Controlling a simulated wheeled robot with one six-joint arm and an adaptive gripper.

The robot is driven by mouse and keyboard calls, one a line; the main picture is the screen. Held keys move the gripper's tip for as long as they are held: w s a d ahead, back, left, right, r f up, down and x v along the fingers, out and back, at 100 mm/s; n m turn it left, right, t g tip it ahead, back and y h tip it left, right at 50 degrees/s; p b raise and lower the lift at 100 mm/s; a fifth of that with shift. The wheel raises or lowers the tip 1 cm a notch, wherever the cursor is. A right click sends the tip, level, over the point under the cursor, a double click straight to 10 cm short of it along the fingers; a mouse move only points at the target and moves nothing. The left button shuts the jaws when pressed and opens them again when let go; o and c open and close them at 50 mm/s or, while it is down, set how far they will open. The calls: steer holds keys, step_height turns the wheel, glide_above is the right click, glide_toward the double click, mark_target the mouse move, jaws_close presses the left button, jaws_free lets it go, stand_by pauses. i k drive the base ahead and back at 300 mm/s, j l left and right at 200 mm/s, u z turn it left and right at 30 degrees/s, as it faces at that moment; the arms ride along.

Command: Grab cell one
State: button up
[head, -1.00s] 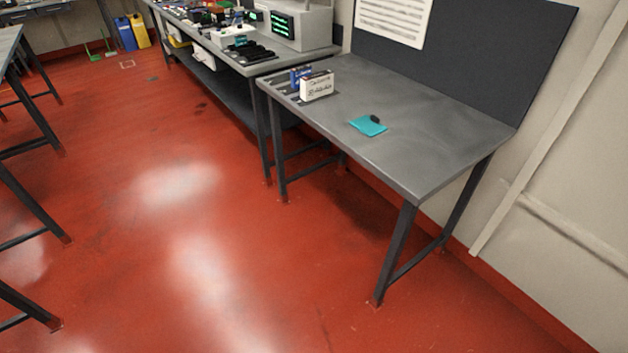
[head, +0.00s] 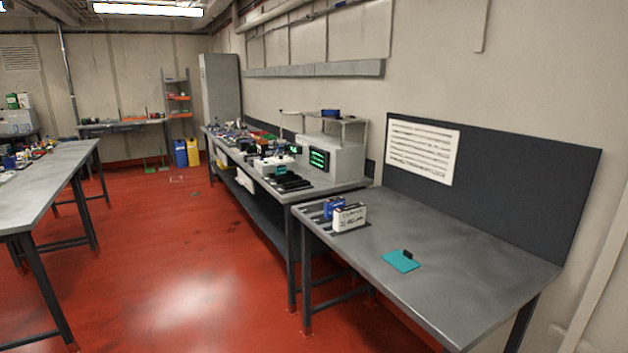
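No object is plainly marked as cell one. On the near grey table (head: 460,290) at the right, a blue block that may be a cell (head: 333,207) stands at the left end, partly behind a white box with dark handwriting (head: 350,217). Both stand on or beside a dark slotted strip (head: 311,213). A teal cloth or pad (head: 400,261) with a small black item (head: 407,253) on it lies farther right on the same table. My gripper is not in view.
A longer bench (head: 262,176) behind it carries a grey instrument with green displays (head: 335,155) and many small parts. Another table (head: 40,185) stands at the left. The red floor (head: 180,270) between them is clear. A dark board (head: 510,185) backs the near table.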

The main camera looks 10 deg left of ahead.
mark_target(281, 169)
steer(key=i+j, duration=2.8)
steer(key=j, duration=0.25)
